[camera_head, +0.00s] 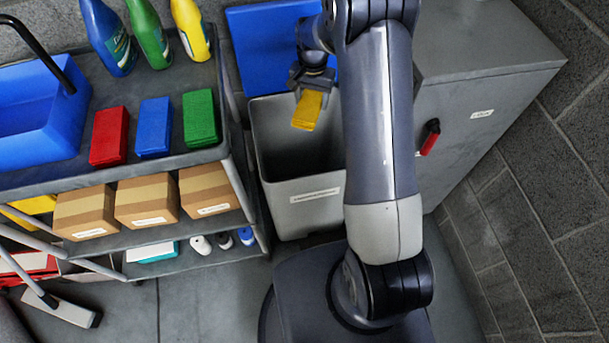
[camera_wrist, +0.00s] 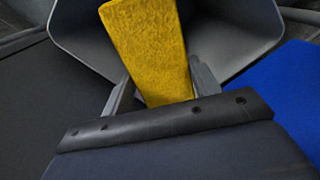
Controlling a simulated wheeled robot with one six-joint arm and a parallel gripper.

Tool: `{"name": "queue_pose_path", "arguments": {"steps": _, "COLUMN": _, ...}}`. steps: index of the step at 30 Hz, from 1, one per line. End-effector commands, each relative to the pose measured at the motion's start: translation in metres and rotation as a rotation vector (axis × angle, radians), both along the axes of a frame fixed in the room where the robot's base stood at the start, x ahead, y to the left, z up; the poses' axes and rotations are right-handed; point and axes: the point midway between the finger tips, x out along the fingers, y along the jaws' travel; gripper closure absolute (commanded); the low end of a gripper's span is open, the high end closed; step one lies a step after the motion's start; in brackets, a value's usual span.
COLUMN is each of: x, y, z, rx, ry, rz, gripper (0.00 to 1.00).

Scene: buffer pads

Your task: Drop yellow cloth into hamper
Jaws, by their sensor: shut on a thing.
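The yellow cloth (camera_head: 308,110) hangs from my gripper (camera_head: 312,86) in the head view, over the open mouth of the grey hamper (camera_head: 304,203). In the wrist view the cloth (camera_wrist: 147,50) stands out between the two fingers of my gripper (camera_wrist: 160,90), which is shut on it. The hamper's pale wall (camera_wrist: 235,35) shows beyond the cloth there. The hamper has a white label on its front and its blue lid (camera_head: 262,50) stands raised behind it. My arm covers the hamper's right side in the head view. No other cloth shows inside the visible part.
A grey cart on the left holds red (camera_head: 109,137), blue (camera_head: 154,127) and green (camera_head: 200,118) folded cloths, a blue bucket (camera_head: 40,105) and several bottles. Cardboard boxes (camera_head: 146,202) sit on its middle shelf. A grey cabinet (camera_head: 470,130) with a red handle stands right.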

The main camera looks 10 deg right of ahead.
Motion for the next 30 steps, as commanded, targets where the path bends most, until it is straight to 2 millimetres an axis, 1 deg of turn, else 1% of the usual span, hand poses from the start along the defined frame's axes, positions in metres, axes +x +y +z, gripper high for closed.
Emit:
{"name": "queue_pose_path", "arguments": {"steps": 1, "x": 0.0, "y": 0.0, "z": -0.011, "rx": 0.0, "ry": 0.001, "rz": 0.0, "gripper": 0.67}}
{"name": "queue_pose_path", "arguments": {"steps": 3, "x": 0.0, "y": 0.0, "z": -0.02, "rx": 0.0, "ry": 0.001, "rz": 0.001, "gripper": 0.67}}
{"name": "queue_pose_path", "arguments": {"steps": 6, "x": 0.0, "y": 0.0, "z": -0.032, "rx": 0.0, "ry": 0.0, "rz": 0.001, "gripper": 0.67}}
{"name": "queue_pose_path", "arguments": {"steps": 9, "x": 0.0, "y": 0.0, "z": -0.039, "rx": 0.0, "ry": 0.0, "rz": 0.001, "gripper": 0.67}}
{"name": "queue_pose_path", "arguments": {"steps": 12, "x": 0.0, "y": 0.0, "z": -0.042, "rx": 0.0, "ry": 0.0, "rz": 0.001, "gripper": 0.67}}
{"name": "queue_pose_path", "arguments": {"steps": 19, "x": 0.0, "y": 0.0, "z": -0.041, "rx": 0.0, "ry": 0.0, "rz": 0.001, "gripper": 0.67}}
{"name": "queue_pose_path", "arguments": {"steps": 20, "x": 0.0, "y": 0.0, "z": -0.041, "rx": 0.0, "ry": 0.0, "rz": 0.001, "gripper": 0.39}}
{"name": "queue_pose_path", "arguments": {"steps": 28, "x": 0.0, "y": 0.0, "z": -0.041, "rx": 0.0, "ry": 0.0, "rz": 0.001, "gripper": 0.17}}
{"name": "queue_pose_path", "arguments": {"steps": 30, "x": 0.0, "y": 0.0, "z": -0.041, "rx": 0.0, "ry": 0.0, "rz": 0.001, "gripper": 0.16}}
